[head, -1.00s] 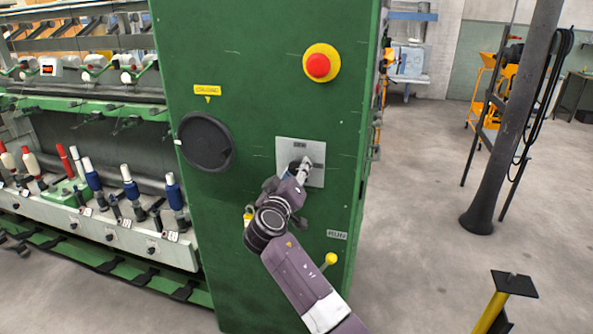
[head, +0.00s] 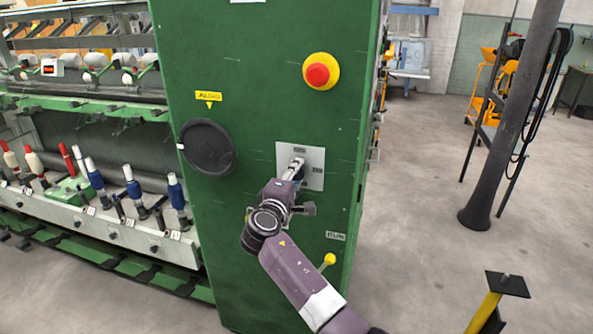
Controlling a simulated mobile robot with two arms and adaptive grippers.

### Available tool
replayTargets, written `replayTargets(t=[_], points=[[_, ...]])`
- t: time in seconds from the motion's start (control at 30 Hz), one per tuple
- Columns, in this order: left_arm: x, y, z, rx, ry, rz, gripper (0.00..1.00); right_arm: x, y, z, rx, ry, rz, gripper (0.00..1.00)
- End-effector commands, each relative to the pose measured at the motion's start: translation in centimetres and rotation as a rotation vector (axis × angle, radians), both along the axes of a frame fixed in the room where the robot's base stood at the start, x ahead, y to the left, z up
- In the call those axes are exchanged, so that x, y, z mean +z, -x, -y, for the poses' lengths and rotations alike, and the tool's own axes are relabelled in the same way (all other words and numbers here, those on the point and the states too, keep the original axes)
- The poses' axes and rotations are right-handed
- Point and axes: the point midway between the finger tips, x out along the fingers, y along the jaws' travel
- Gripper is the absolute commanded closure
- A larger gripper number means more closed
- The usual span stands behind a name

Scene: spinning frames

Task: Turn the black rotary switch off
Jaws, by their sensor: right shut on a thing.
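The black rotary switch (head: 299,161) sits on a light grey square plate (head: 315,171) on the green cabinet front. It is mostly hidden behind my right gripper (head: 294,168), so I cannot read its position. My right gripper is shut on the switch, with my purple arm coming up from the lower right. A larger black round dial (head: 208,147) is on the same panel to the left, below a yellow label. My left gripper is not in view.
A red button on a yellow base (head: 320,71) sits above the switch. A yellow-knobbed lever (head: 328,260) is low on the cabinet. Spinning bobbins (head: 130,181) stand on the left. Open floor, a dark post (head: 503,130) and a yellow stand (head: 488,308) are on the right.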

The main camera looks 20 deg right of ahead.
Motion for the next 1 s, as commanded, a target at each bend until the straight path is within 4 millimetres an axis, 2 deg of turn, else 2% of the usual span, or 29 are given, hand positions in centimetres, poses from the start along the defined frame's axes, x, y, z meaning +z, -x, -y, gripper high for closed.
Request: replayTargets(t=[0.4, 0.93, 0.97, 1.0], points=[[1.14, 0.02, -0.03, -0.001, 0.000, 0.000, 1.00, -0.11, 0.02, -0.05, 0.000, 0.149, -0.104, 0.91], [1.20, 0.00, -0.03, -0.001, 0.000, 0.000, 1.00, -0.21, 0.02, -0.05, 0.000, 0.169, -0.117, 0.91], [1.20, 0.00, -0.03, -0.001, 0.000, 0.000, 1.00, -0.21, 0.03, -0.04, 0.000, 0.169, -0.117, 0.65], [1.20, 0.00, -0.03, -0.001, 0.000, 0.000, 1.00, -0.21, 0.02, -0.05, 0.000, 0.169, -0.117, 0.61]])
